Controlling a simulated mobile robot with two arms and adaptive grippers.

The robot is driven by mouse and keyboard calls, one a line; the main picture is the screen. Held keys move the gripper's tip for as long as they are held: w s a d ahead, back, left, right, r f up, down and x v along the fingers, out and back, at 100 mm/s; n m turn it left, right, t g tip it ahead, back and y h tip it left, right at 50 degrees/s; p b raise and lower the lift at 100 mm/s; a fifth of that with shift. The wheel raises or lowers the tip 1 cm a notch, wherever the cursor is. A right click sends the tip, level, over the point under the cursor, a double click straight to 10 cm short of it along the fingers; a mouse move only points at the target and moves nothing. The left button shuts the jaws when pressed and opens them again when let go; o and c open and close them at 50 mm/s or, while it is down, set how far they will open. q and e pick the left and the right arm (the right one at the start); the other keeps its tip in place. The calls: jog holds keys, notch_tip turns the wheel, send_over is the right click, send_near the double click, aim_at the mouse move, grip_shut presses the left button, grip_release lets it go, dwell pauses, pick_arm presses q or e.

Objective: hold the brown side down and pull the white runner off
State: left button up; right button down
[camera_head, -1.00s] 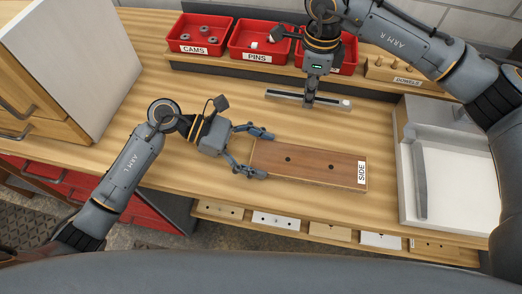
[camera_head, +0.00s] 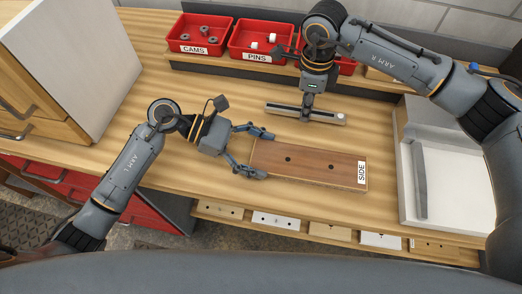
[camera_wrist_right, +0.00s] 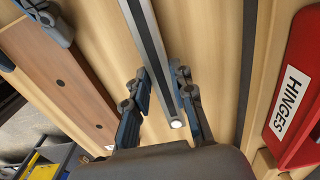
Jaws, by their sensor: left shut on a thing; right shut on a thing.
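The brown side (camera_head: 310,165), a flat panel with dark holes and a SIDE label, lies on the bench. My left gripper (camera_head: 253,152) is shut on its left end, one finger along each long edge. The runner (camera_head: 330,116) is a slim pale-grey rail with a dark channel, behind the brown side and apart from it. My right gripper (camera_head: 306,108) is shut across the runner's middle from above. In the right wrist view the runner (camera_wrist_right: 150,40) passes between the fingers (camera_wrist_right: 163,92). I cannot tell whether it touches the bench.
Red bins, CAMS (camera_head: 199,38) and PINS (camera_head: 258,44) among them, stand along the back. A white tray (camera_head: 455,185) stands at the right, close to the runner's right end. A cabinet (camera_head: 70,65) is at the left. Bare bench lies between runner and brown side.

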jog(key=shift+f, duration=0.15)
jog(key=c, duration=1.1)
grip_release()
jog(key=shift+o, duration=0.2)
notch_tip(320, 180, up, 12)
pick_arm(q)
jog(key=o, duration=1.3)
jog(key=shift+o, duration=0.2)
